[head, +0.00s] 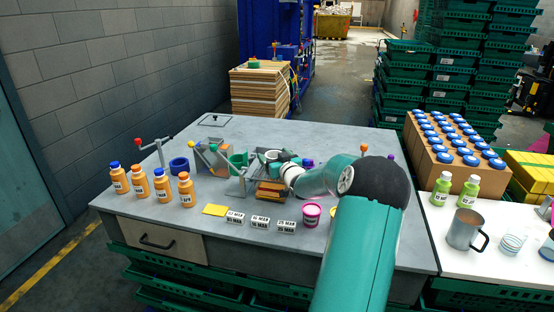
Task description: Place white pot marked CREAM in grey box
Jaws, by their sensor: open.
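My teal arm reaches over the table from the lower right, and its end points left. My gripper (270,167) is open at the middle of the table, small and crowded in among grey and teal items, so its fingers are hard to make out. A white round rim (271,155) shows just behind it; I cannot tell whether this is the white pot, and no CREAM lettering is readable. A grey box-like holder (262,185) stands below the gripper with orange-brown pieces by it; I cannot tell whether it is the grey box. My arm hides part of the table.
Several orange bottles (138,181) stand at the left. A pink tub (312,214), a yellow card (214,210) and date cards (260,222) lie along the front. The table's (300,130) back is mostly clear.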

